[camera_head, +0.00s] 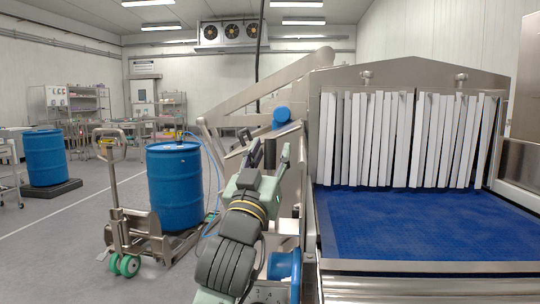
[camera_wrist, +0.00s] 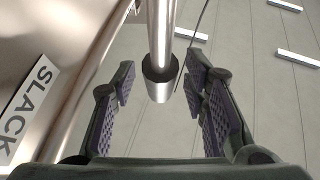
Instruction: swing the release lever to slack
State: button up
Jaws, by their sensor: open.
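In the wrist view a bare steel rod, seemingly the release lever (camera_wrist: 160,30), comes down from the top and ends in a dark collar with a bright tip. It stands between the two spread fingers of my gripper (camera_wrist: 160,75), with a gap on each side. A white label reading SLACK (camera_wrist: 25,108) is on the metal at the left. In the head view my gripper (camera_head: 262,155) is open beside the conveyor's left side. I cannot clearly pick out the lever there, as my arm covers much of that area.
The conveyor's blue belt (camera_head: 420,225) and white strip curtain (camera_head: 400,140) are at the right. A blue drum (camera_head: 175,190) on a pallet jack (camera_head: 115,215) stands left of my arm. Another blue drum (camera_head: 46,158) is farther left. Open floor lies at the left.

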jog(key=v, duration=0.7)
jog(key=shift+s+f, duration=0.15)
jog(key=shift+s, duration=0.1)
jog(key=shift+a, duration=0.1)
jog(key=shift+c, duration=0.3)
